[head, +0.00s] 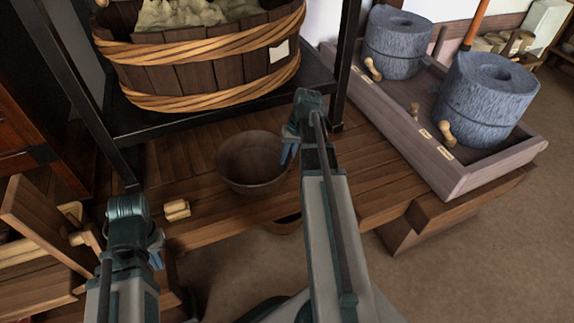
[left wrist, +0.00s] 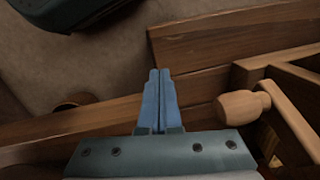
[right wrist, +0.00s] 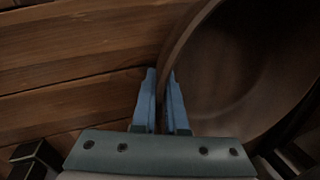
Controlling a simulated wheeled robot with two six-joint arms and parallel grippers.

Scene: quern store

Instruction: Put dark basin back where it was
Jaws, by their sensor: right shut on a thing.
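The dark basin (head: 252,162), a round brown wooden bowl, is upright over the slatted wooden bench (head: 205,218), in front of the black rack. I cannot tell whether its base touches the slats. My right gripper (head: 288,154) is at the basin's right rim. In the right wrist view, the fingers (right wrist: 162,102) are shut on the wall of the basin (right wrist: 235,70). My left gripper (head: 156,250) is low at the left, apart from the basin. In the left wrist view its fingers (left wrist: 160,98) are together with nothing between them.
A black rack (head: 215,105) holding a large banded tub (head: 205,62) stands behind the basin. A wooden tray (head: 455,178) with two grey querns, one nearer (head: 485,100) and one farther (head: 395,45), lies at right. A small wooden piece (head: 177,210) lies on the bench near my left gripper.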

